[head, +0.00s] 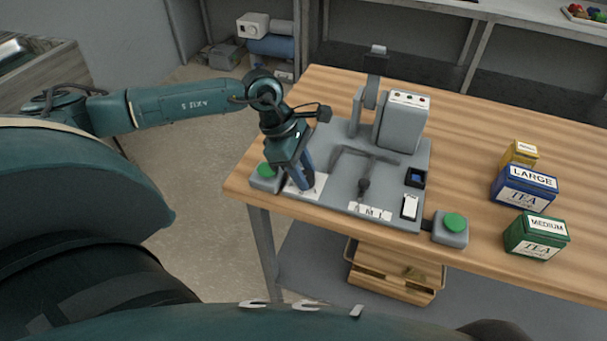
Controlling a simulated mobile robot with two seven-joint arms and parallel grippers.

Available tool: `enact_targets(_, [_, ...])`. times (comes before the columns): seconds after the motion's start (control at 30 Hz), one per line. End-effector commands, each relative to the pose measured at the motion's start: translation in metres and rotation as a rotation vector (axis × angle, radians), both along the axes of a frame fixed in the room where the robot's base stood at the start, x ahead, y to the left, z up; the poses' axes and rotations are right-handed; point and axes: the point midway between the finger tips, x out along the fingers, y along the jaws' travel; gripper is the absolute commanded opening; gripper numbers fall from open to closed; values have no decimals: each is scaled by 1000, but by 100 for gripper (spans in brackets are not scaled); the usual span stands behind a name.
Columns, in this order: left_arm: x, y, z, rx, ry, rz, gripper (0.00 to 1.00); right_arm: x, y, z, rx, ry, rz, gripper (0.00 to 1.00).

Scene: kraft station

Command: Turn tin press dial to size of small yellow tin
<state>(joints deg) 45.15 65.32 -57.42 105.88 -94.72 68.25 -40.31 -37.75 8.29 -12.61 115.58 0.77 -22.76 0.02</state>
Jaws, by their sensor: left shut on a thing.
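The grey tin press (403,123) stands on the wooden table, on a grey base plate (330,145). My left gripper (303,183) points down at the front left of the base plate, over a white square plate (318,186). It is shut on what seems to be the dial there, mostly hidden by the fingers, so its setting cannot be read. The small yellow tin (521,153) stands at the right behind the blue LARGE tea tin (524,188), partly hidden by it. The green MEDIUM tea tin (536,236) stands in front. My right gripper is not in view.
Green buttons sit at the left (266,170) and right (454,222) of the base plate. A strip with size letters (370,211) lies at its front edge, below a dark lever (363,187). A wooden drawer box (395,278) is below the table. The tabletop between press and tins is clear.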

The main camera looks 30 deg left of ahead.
Motion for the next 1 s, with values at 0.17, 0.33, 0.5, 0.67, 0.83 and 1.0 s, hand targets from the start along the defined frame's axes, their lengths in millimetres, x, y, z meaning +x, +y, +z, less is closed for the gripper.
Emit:
enact_targets(0.17, [2,0,-5,-1,-3,-162,11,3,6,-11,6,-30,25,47])
enact_targets(0.33, [3,0,-5,-1,-3,-325,11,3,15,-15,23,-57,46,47])
enact_targets(0.5, [4,0,-4,-1,-3,-483,11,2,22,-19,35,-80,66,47])
enact_targets(0.67, [5,-1,-4,-1,-2,-614,11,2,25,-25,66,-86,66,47])
enact_targets(0.83, [5,-1,-3,-1,-3,-724,10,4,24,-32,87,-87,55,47])
enact_targets(1.0, [5,0,-2,1,-1,-800,10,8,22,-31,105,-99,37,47])
